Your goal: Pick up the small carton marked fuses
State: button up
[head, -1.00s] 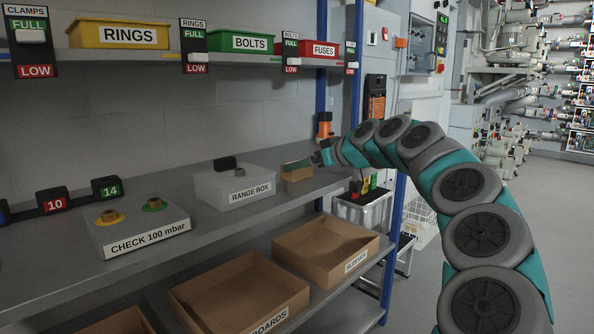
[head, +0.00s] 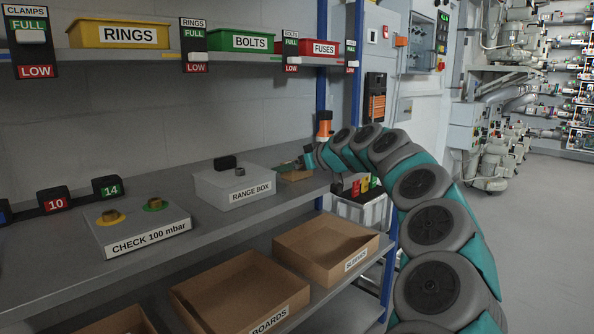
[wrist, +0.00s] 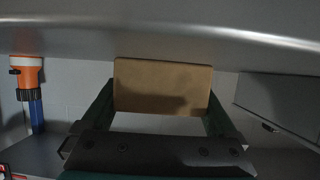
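A small tan carton (head: 296,176) stands near the right end of the grey upper bench shelf, just right of the range box. In the wrist view the carton (wrist: 162,85) shows a plain brown face between my two fingers; no fuses marking is readable on it. My gripper (head: 300,163) is at the carton and hides part of it in the head view. In the wrist view my gripper's fingers (wrist: 160,108) are wide apart, one at each side of the carton. Contact with its sides cannot be made out, and the carton appears to rest on the shelf.
The pale range box (head: 234,187) stands close left of the carton. An orange fixture (head: 324,126) is by the blue post behind my gripper. A red fuses bin (head: 312,47) sits on the rack above. Open cardboard boxes (head: 327,247) lie on the shelf below.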

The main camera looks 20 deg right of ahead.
jog(key=c, duration=0.6)
jog(key=shift+r, duration=0.1)
jog(key=shift+c, duration=0.2)
notch_tip(320, 180, up, 18)
jog(key=p, duration=0.4)
